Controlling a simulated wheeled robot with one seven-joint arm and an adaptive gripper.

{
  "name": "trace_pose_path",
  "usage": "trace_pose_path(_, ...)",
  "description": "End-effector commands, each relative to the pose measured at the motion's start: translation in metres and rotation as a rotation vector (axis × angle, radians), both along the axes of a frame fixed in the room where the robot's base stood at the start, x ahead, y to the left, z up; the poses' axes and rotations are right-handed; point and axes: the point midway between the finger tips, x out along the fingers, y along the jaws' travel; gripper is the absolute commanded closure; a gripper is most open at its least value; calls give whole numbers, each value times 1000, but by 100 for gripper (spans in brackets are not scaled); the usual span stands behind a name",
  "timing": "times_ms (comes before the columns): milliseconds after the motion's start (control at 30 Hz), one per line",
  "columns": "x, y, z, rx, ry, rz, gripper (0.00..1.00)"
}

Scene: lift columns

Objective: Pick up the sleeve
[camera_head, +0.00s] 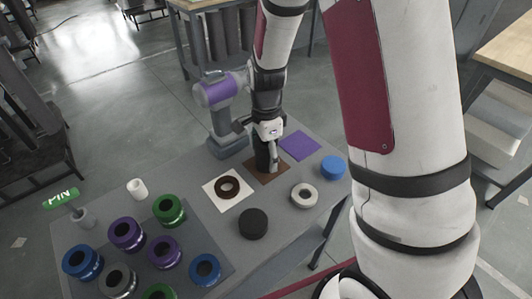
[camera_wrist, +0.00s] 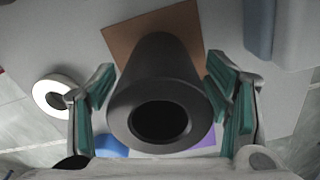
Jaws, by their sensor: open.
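The sleeve (camera_wrist: 160,75) is a dark grey, hollow upright cylinder with a round bore, standing on a brown square mat (camera_wrist: 118,40) in the wrist view. My gripper (camera_wrist: 162,88) is open, with one green-padded finger on each side of the sleeve and a visible gap to it on both sides. In the head view the sleeve (camera_head: 262,156) shows as a dark cylinder on the brown mat (camera_head: 277,176), just below my gripper (camera_head: 268,140), and my gripper partly hides it.
A purple and grey machine (camera_head: 222,100) stands close behind the sleeve. Around it lie a purple mat (camera_head: 300,146), a blue cap (camera_head: 333,167), a white ring (camera_head: 304,195), a black disc (camera_head: 253,223) and a brown ring (camera_head: 227,187). Several coloured rings fill the table's left.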

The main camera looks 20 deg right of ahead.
Motion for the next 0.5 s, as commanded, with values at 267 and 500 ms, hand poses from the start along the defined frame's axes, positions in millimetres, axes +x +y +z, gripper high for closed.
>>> trace_pose_path(267, 0, 0, -14, 0, 0, 0, 29)
trace_pose_path(500, 0, 0, -14, 0, 0, 0, 56)
